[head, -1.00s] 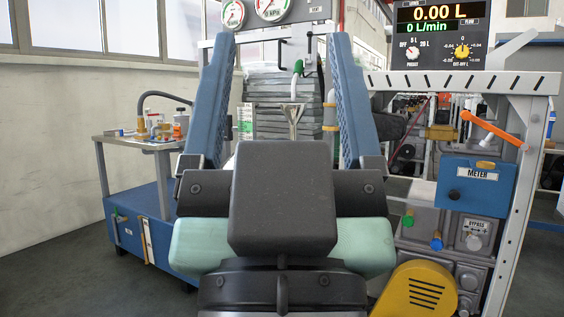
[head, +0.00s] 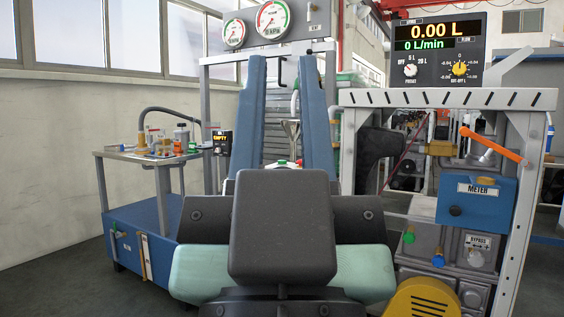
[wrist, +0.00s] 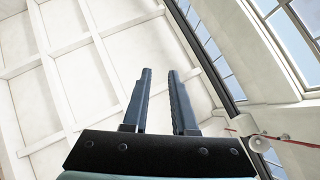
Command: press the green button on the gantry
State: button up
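My gripper (head: 282,62) is in the middle of the head view, its two blue fingers pointing up and away. The fingers are apart with a narrow gap and nothing between them; the wrist view (wrist: 160,72) shows the same gap. A small white box with red and green spots (head: 281,163) shows just above my dark gripper body, low between the fingers and mostly hidden. I cannot tell whether its green spot is the button. A green knob (head: 408,237) sits on the grey metering unit at right. The grey gantry frame (head: 450,98) stands at right.
A blue cart (head: 150,262) with bottles and fittings on top stands at left. A small display reading EMPTY (head: 221,142) is beside it. Two gauges (head: 272,20) hang above the fingers. A blue METER box (head: 476,200) and an orange lever (head: 490,143) are at right.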

grip_shut()
dwell(1.3)
